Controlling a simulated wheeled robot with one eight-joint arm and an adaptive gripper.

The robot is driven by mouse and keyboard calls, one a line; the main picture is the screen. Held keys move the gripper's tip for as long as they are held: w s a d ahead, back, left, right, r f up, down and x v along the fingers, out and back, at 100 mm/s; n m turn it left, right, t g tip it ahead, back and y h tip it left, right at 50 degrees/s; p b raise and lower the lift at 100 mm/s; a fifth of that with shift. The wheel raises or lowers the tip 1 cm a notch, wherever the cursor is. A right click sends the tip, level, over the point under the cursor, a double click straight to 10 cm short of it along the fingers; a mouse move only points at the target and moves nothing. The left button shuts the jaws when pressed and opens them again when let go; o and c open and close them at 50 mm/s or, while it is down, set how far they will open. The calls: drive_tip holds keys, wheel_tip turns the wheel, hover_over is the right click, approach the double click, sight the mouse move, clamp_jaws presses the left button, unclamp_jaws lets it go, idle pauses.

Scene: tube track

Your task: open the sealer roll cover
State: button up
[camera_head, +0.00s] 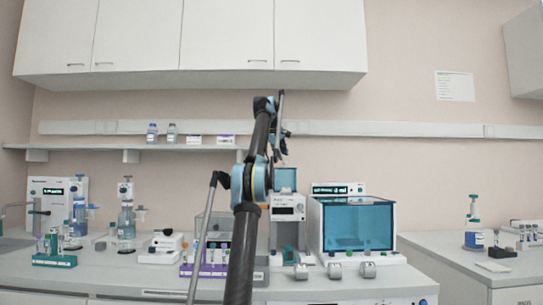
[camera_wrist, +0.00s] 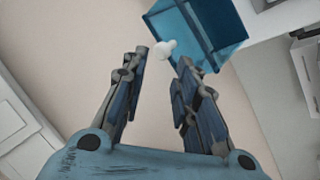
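The sealer (camera_head: 288,210) is a white upright machine on the bench, with a blue see-through roll cover (camera_head: 286,180) on top. In the wrist view the blue cover (camera_wrist: 220,22) is at the upper right, with a small white knob (camera_wrist: 167,47) at its near left corner. My gripper (camera_head: 283,152) is just above the cover in the head view. In the wrist view my gripper (camera_wrist: 163,62) is open, its two fingers apart and pointing towards the knob. The knob shows between the fingertips; I cannot tell whether they touch it. The arm hides part of the sealer's surroundings.
A larger machine with a blue window (camera_head: 357,226) stands right of the sealer. A purple tube rack (camera_head: 205,270) and a clear box are to the left. A shelf (camera_head: 90,146) and wall rail run behind; cabinets (camera_head: 190,35) hang above.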

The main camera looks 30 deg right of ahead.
drive_tip(key=s+a, duration=0.7)
drive_tip(key=a, duration=0.1)
drive_tip(key=shift+s+a, duration=0.15)
drive_tip(key=shift+a, duration=0.15)
idle(0.4)
drive_tip(key=shift+f, duration=0.1)
idle(0.4)
